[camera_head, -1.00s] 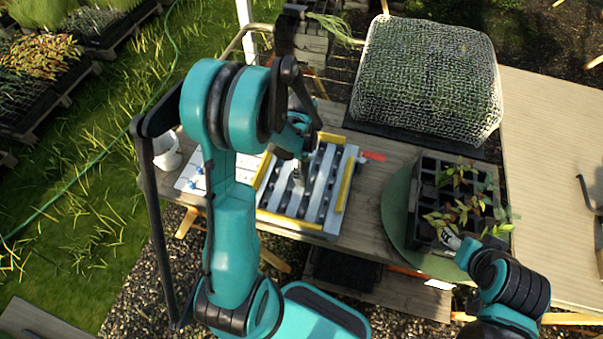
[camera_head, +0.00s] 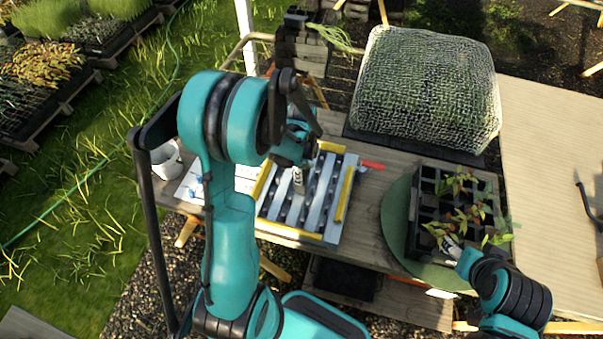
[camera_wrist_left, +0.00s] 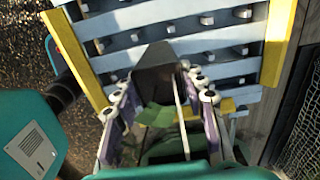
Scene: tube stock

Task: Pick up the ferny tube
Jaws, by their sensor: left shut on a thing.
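My left gripper (camera_head: 298,180) reaches down over the slatted metal rack (camera_head: 325,205). In the left wrist view my left gripper (camera_wrist_left: 160,100) has its fingers around a dark, square-sided tube (camera_wrist_left: 155,68), with green leaf pieces (camera_wrist_left: 155,116) showing near its lower end. The tube lies in front of the rack slats; I cannot tell whether it touches them. The head view hides the tube behind my arm and fingers. My right gripper (camera_head: 452,242) is at the near edge of a black cell tray (camera_head: 425,205) with reddish-green plants. Its opening is too small to judge.
The rack has yellow edge bars (camera_head: 345,195) and stands on a wooden table (camera_head: 375,195). The black tray sits on a green round mat (camera_head: 398,215). A white bucket (camera_head: 166,160) is at the left.

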